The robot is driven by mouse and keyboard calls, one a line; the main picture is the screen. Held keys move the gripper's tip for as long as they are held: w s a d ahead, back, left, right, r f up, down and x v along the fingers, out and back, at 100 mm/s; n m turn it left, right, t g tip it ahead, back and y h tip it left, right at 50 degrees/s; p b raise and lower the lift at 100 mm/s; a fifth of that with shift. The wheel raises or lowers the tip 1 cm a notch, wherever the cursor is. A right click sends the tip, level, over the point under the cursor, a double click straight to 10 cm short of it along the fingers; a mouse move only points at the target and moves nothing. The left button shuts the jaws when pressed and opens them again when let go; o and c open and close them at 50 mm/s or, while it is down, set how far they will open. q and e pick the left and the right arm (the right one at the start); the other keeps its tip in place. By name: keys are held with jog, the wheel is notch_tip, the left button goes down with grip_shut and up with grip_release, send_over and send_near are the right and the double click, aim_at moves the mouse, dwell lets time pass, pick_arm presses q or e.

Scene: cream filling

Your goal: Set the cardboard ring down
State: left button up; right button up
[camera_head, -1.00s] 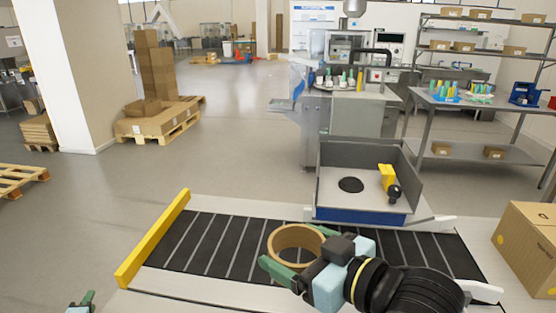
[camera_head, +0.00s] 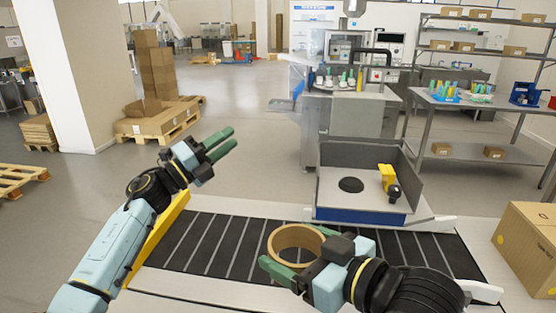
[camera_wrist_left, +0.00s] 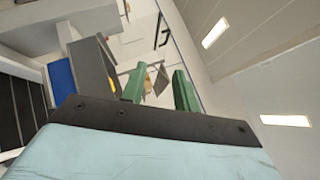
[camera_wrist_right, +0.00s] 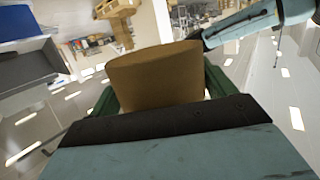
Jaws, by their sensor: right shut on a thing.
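The cardboard ring (camera_head: 296,233) is a short tan tube at the black slatted belt (camera_head: 215,240) in the head view. My right gripper (camera_head: 296,262) is shut on the ring, with a green finger on either side. In the right wrist view the ring (camera_wrist_right: 157,77) fills the space between the fingers. Whether its underside touches the belt cannot be told. My left gripper (camera_head: 222,148) is raised above the belt's far left end, its green fingers apart and nothing between them. The left wrist view shows the same gap between the fingers (camera_wrist_left: 158,88).
A grey tray (camera_head: 335,195) with a dark round hole and a yellow-black part (camera_head: 389,182) stands behind the belt. A yellow bar (camera_head: 155,240) edges the belt's left end. A cardboard box (camera_head: 525,245) sits at the right. The belt left of the ring is clear.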

pick_arm(q)
jog(key=s+d+r+m+g+y, duration=0.3)
jog(key=s+d+r+m+g, duration=0.25)
jog(key=s+d+g, duration=0.3)
jog(key=s+d+r+m+g+y, duration=0.2)
jog(key=s+d+r+m+g, duration=0.2)
jog(key=s+d+m+g, duration=0.45)
jog(key=s+a+f+n+t+y, duration=0.45)
jog(key=s+a+y, duration=0.2)
jog(key=y, duration=0.75)
notch_tip(320, 180, down, 11)
jog(key=shift+w+a+r+m, duration=0.15)
jog(key=shift+w+r+m, duration=0.05)
jog(key=shift+w+m, duration=0.2)
